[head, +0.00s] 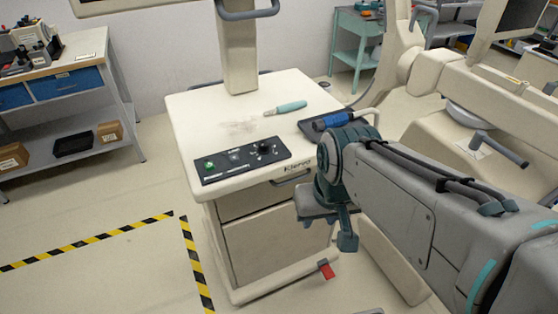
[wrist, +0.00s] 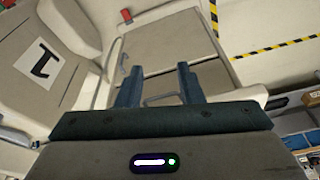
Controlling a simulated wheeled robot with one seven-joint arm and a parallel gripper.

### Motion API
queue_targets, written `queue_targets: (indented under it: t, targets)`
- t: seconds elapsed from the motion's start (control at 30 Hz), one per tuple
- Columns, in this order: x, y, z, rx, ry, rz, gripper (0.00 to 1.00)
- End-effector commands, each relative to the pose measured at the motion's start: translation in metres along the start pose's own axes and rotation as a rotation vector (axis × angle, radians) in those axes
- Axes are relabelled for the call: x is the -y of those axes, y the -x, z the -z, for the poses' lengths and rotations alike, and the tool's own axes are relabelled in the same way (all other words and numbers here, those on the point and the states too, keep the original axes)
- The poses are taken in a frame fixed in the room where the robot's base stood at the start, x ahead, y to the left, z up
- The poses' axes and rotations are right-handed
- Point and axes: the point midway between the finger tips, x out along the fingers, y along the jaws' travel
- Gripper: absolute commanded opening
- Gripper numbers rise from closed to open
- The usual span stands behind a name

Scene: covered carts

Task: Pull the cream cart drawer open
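The cream cart (head: 190,112) stands in the middle of the head view, with a shallow drawer (head: 262,197) under its top. The drawer looks shut. A grey bar handle (wrist: 162,98) shows in the wrist view, upside down, in the gap between the fingers as seen from the wrist. Whether it is actually between the fingertips or beyond them, I cannot tell. My gripper (wrist: 159,80) is open, its two blue-grey fingers apart and holding nothing. In the head view my gripper (head: 328,226) is at the cart's front right, and my arm hides that part of the drawer.
A control panel (head: 242,159), a teal-handled tool (head: 290,107) and a blue-handled tool (head: 331,121) lie on the cart top. A larger panel (head: 280,244) is below the drawer. Another cream machine stands close at right. Floor by the striped tape (head: 100,238) is clear.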

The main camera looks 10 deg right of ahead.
Motion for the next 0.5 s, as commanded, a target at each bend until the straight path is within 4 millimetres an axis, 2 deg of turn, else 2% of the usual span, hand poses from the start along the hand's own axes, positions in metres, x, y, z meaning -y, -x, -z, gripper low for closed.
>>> queue_targets:
  t: [0.17, 0.27, 0.37, 0.5]
  targets:
    - [0.009, -0.050, -0.009, 0.094, -0.122, 0.144, 0.34]
    - [0.017, -0.082, -0.007, 0.148, -0.231, 0.288, 0.34]
    - [0.024, -0.108, 0.002, 0.172, -0.342, 0.444, 0.34]
    - [0.022, -0.140, 0.027, 0.145, -0.497, 0.662, 0.34]
